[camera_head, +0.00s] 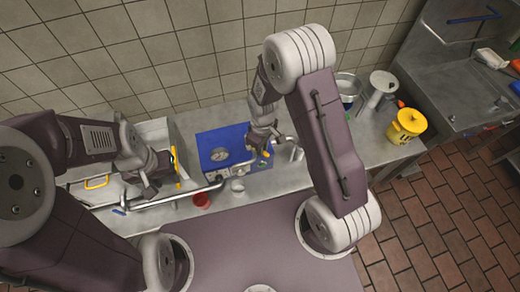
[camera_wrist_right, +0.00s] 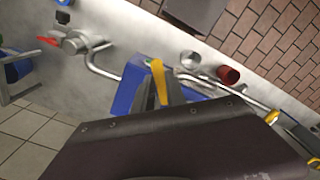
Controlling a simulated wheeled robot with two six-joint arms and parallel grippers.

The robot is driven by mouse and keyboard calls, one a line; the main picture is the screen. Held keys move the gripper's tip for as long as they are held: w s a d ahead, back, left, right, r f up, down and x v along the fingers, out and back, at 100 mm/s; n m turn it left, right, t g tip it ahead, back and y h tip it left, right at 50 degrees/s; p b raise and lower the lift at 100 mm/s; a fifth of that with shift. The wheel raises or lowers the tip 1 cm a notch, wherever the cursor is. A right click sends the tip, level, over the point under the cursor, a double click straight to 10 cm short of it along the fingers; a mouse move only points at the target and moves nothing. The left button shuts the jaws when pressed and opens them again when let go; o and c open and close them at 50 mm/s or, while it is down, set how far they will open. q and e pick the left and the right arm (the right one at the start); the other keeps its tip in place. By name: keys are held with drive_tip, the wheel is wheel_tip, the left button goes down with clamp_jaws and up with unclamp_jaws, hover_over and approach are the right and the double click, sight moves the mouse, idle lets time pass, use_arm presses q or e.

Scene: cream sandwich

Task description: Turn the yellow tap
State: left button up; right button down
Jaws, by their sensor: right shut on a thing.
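The yellow tap handle (camera_wrist_right: 159,82) stands between the fingers of my right gripper (camera_wrist_right: 165,92) in the right wrist view, above a blue surface. In the head view my right gripper (camera_head: 263,140) is at the right side of a blue unit, with a small yellow end of the handle (camera_head: 266,154) showing just below its fingers. My right gripper is shut on the yellow handle, and the fingers hide part of it. My left gripper (camera_head: 150,180) is at the left, near a metal pipe and a second yellow lever (camera_head: 175,166); its fingers are too small to judge.
A red cup (camera_head: 201,200) and a small metal cup (camera_head: 238,186) are in front.

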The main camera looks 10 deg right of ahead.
drive_tip(key=w+n, duration=0.1)
drive_tip(key=n, duration=0.2)
drive_tip(key=w+d+n, duration=0.1)
drive_tip(key=n, duration=0.2)
drive_tip(key=w+n+b, duration=0.1)
drive_tip(key=n, duration=0.3)
drive_tip(key=shift+w+d, duration=0.1)
drive_tip(key=shift+d, duration=0.05)
idle(0.6)
drive_tip(key=c, duration=1.4)
unclamp_jaws()
drive_tip(key=shift+o, duration=0.2)
drive_tip(key=shift+r, duration=0.1)
wheel_tip(320, 180, up, 9)
drive_tip(key=b, duration=0.2)
